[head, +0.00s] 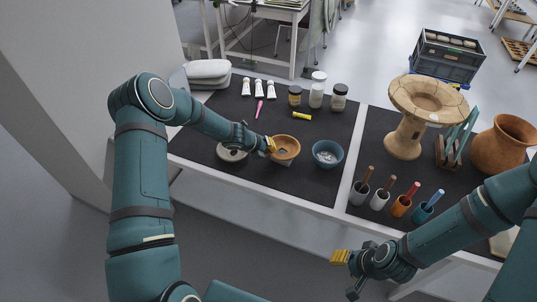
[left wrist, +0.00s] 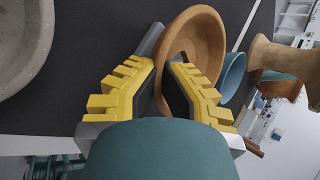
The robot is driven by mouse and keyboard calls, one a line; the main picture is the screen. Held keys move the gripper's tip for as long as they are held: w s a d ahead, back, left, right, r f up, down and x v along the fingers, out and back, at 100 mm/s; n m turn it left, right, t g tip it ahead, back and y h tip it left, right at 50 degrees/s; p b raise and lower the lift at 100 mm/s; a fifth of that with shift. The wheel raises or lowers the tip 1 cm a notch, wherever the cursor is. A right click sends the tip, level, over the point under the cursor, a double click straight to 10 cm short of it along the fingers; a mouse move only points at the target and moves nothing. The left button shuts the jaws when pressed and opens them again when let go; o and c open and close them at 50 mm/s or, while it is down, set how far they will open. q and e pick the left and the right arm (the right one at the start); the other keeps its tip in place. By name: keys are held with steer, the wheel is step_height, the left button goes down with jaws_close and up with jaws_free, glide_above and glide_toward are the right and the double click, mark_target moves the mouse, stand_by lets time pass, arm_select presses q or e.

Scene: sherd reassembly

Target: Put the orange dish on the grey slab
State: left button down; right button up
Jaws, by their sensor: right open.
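The orange dish (head: 285,148) is at the middle of the dark mat in the head view; it also fills the upper middle of the left wrist view (left wrist: 205,32). My left gripper (head: 268,147) is at the dish's left side. In the left wrist view its yellow-backed fingers (left wrist: 164,66) straddle the dish wall, one inside and one outside, and look closed on it. My right gripper (head: 347,274) is open and empty in front of the table.
A round grey vessel (head: 232,154) lies left of the dish, and a blue bowl (head: 327,153) stands close on its right. Jars (head: 317,90), white tubes (head: 258,88) and a yellow item (head: 302,116) lie behind. Tool cups (head: 380,199) and a clay pedestal bowl (head: 404,138) stand to the right.

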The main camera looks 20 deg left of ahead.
arm_select(q)
steer(key=shift+f, duration=0.9)
steer(key=shift+r, duration=0.1)
steer(key=c, duration=1.6)
jaws_free()
steer(key=shift+f, duration=0.2)
steer(key=o, duration=0.5)
steer(key=shift+c, duration=0.2)
steer(key=shift+r, duration=0.1)
